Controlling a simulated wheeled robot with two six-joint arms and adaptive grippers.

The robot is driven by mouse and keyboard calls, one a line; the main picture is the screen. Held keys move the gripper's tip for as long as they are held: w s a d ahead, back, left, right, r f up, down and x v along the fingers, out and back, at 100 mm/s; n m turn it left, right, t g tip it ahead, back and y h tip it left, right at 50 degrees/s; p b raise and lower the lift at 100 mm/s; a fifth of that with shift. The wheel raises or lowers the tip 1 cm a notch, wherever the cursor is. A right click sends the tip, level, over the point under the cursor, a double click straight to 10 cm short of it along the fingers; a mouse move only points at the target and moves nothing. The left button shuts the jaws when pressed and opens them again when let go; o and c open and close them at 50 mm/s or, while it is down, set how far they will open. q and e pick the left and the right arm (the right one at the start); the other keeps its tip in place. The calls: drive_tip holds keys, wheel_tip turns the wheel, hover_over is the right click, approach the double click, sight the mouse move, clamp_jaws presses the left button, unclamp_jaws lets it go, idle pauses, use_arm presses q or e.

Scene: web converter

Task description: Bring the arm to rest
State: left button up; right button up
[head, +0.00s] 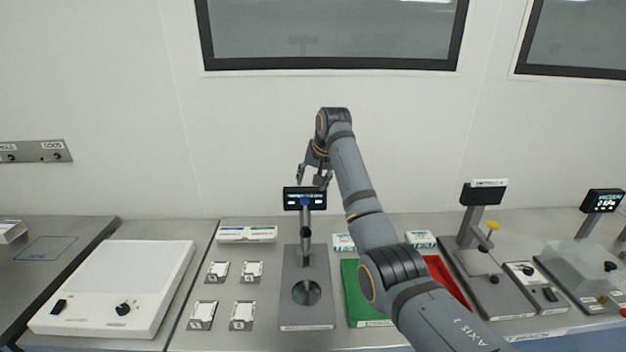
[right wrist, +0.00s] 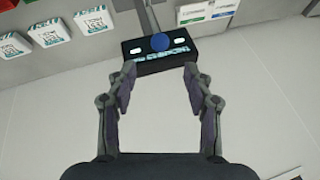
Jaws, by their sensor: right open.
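My right arm (head: 364,203) reaches up from the lower right of the head view and bends over near the back wall. My right gripper (head: 313,181) hangs at its end, just above and in front of a small black display (head: 304,198) on a post. In the right wrist view the gripper (right wrist: 160,95) is open with nothing between its fingers. The display (right wrist: 157,55) shows beyond the fingertips, with a blue knob on it; I cannot tell whether they touch. My left gripper is not in view.
A green tray (head: 352,283) and a red tray (head: 447,283) lie partly behind my arm. A white flat device (head: 120,280) stands left. Several small white-topped blocks (head: 202,314) sit beside the display's base. Instruments on stands (head: 480,255) fill the right.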

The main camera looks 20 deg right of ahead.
drive_tip(key=shift+r, duration=0.2)
drive_tip(key=shift+d+f, duration=0.1)
